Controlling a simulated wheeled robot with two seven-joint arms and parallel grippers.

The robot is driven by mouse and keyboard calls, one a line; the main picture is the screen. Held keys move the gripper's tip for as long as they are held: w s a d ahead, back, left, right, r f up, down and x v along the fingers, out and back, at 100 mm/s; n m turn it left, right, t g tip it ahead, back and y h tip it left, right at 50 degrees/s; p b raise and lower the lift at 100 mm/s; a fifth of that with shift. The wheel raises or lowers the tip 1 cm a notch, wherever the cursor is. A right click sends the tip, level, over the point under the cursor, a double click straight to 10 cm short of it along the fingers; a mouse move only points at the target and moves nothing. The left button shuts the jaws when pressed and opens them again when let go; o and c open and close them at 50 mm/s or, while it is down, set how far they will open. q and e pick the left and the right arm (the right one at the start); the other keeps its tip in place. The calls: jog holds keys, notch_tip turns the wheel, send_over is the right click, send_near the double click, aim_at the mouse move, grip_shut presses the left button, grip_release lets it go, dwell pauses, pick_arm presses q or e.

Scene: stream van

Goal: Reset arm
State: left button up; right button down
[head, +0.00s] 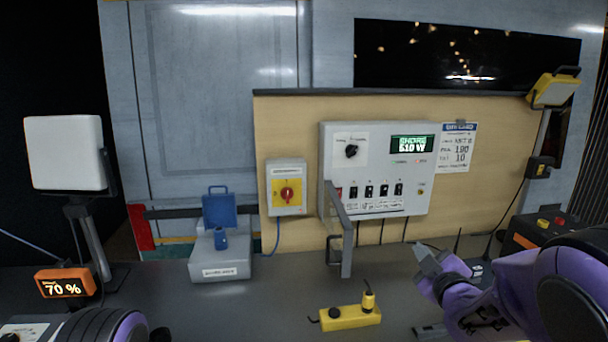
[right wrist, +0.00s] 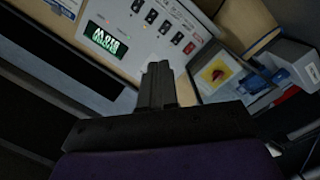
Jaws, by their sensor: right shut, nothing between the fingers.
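My right arm comes in from the right in the head view, with purple links. Its right gripper (head: 428,260) is raised over the right part of the counter, in front of and below the grey control panel (head: 376,207). The fingers are together and empty. In the right wrist view the gripper (right wrist: 156,80) shows its fingers closed, and the panel (right wrist: 140,42) shows beyond them, tilted. Of my left arm only a dark, purple-edged part shows at the lower left of the head view; its gripper is out of sight.
A yellow device (head: 350,318) lies on the counter (head: 290,300) left of my right gripper. A black case (head: 545,232) stands at the right. A grey box (head: 220,255) and orange display (head: 65,284) stand left.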

jog(key=s+d+f+m+g+h, duration=0.1)
jog(key=s+f+m+g, duration=0.1)
jog(key=s+f+m, duration=0.5)
jog(key=s+d+f+m+g+h, duration=0.1)
jog(key=s+d+f+m+g, duration=0.15)
jog(key=f, duration=0.75)
jog(key=s+f+m+g+h, duration=0.15)
jog(key=s+f+m, duration=0.3)
jog(key=f, duration=0.45)
jog(key=s+f+m+g, duration=0.1)
jog(key=s+f+g, duration=0.3)
jog(key=s, duration=0.9)
jog(key=s+f+m+g, duration=0.2)
jog(key=s+f+g, duration=0.2)
jog(key=s+f, duration=0.6)
jog(key=s, duration=0.3)
jog(key=shift+d+f, duration=0.2)
jog(key=shift+d, duration=0.05)
jog(key=shift+h, duration=0.25)
